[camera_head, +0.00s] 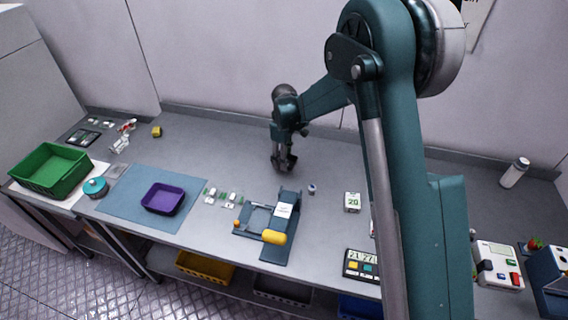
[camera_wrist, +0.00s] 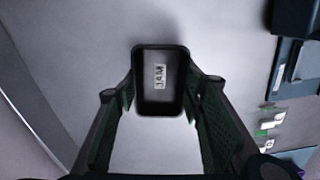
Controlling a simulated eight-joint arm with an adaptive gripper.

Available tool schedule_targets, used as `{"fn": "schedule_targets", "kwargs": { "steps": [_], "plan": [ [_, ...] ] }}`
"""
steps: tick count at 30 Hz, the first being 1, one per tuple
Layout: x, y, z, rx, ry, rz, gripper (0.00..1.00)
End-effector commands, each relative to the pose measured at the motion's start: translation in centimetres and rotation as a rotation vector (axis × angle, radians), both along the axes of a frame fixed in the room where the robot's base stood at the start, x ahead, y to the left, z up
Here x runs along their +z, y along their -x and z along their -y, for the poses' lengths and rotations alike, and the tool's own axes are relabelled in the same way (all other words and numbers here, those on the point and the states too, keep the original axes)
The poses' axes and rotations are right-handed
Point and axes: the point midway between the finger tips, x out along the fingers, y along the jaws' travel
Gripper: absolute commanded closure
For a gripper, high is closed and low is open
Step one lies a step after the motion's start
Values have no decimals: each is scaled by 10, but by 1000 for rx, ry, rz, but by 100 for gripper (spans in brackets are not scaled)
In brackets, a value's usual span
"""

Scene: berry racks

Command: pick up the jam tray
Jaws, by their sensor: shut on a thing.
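The jam tray (camera_wrist: 160,104) is a small dark tray with rounded corners and a pale "JAM" label inside, near the middle of the wrist view. My gripper (camera_wrist: 161,88) has one finger on each side of it and is shut on it. In the head view my gripper (camera_head: 284,162) points down over the back middle of the grey bench. There the tray cannot be told clearly from the dark fingers. I cannot tell whether the tray touches the bench.
A blue-grey fixture (camera_head: 284,238) with a yellow handle stands in front of my gripper. A purple tray (camera_head: 163,199) lies on a blue mat (camera_head: 112,207) at left, near a green crate (camera_head: 50,169). A white "20" block (camera_head: 352,202) stands at right.

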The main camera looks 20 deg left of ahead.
Motion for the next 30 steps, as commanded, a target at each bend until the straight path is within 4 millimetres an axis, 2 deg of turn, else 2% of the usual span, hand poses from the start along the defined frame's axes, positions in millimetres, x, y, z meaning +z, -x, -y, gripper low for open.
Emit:
{"fn": "schedule_targets", "kwargs": {
  "steps": [6, 13, 19, 30],
  "plan": [
    [34, 0, 0, 0, 0, 0, 74],
    [60, 0, 0, 0, 0, 0, 74],
    [68, 0, 0, 0, 0, 0, 74],
    [68, 0, 0, 0, 0, 0, 74]
  ]
}}
